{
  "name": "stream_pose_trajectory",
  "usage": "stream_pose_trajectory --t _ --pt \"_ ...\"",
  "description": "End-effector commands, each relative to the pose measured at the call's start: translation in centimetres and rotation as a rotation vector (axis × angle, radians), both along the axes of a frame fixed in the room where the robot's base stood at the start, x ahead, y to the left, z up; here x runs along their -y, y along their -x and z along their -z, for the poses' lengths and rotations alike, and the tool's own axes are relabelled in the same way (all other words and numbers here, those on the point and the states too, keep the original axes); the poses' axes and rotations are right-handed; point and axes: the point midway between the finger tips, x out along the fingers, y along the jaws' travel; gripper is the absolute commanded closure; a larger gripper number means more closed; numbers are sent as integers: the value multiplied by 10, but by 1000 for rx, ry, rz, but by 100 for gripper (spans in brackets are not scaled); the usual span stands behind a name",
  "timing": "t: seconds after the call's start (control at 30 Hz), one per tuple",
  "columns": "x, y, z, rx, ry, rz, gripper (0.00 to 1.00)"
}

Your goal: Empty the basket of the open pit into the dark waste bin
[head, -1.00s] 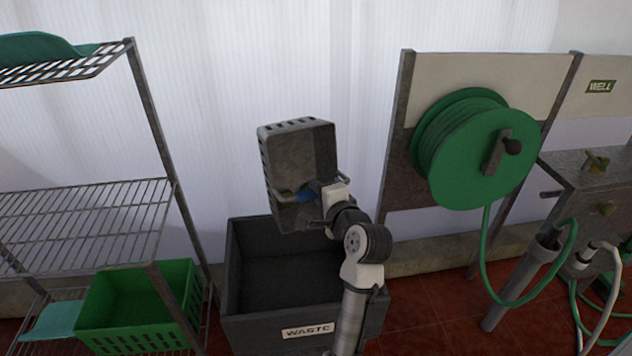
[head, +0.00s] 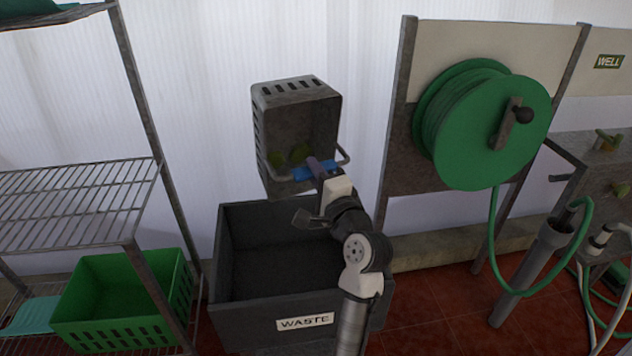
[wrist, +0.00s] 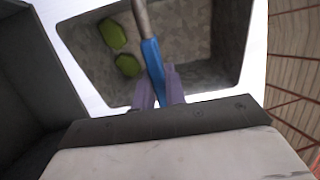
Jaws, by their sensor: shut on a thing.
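The grey slotted basket (head: 297,100) is held up above the waste bin, tilted with its open side toward the head camera. Green lumps (head: 299,154) lie inside it near its lower wall; they also show in the wrist view (wrist: 127,65). My gripper (head: 316,172) is shut on the blue grip of the basket's handle; the blue grip (wrist: 151,62) runs between the fingers in the wrist view. The dark waste bin (head: 305,321), labelled WASTE, stands on the floor below. The visible part of its inside looks empty; my arm hides its right part. The open pit is not identifiable.
A wire shelf rack (head: 75,205) with a green crate (head: 120,335) stands to the left of the bin. A green hose reel (head: 490,125) on a panel and a metal bench (head: 585,165) with pipes stand to the right. The wall is close behind.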

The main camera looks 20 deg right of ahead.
Motion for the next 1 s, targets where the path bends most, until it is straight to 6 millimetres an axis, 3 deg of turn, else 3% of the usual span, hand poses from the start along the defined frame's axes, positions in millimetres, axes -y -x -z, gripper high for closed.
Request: stream_pose_trajectory --t 1.0 --pt "0 -9 36 303 1 1 100"
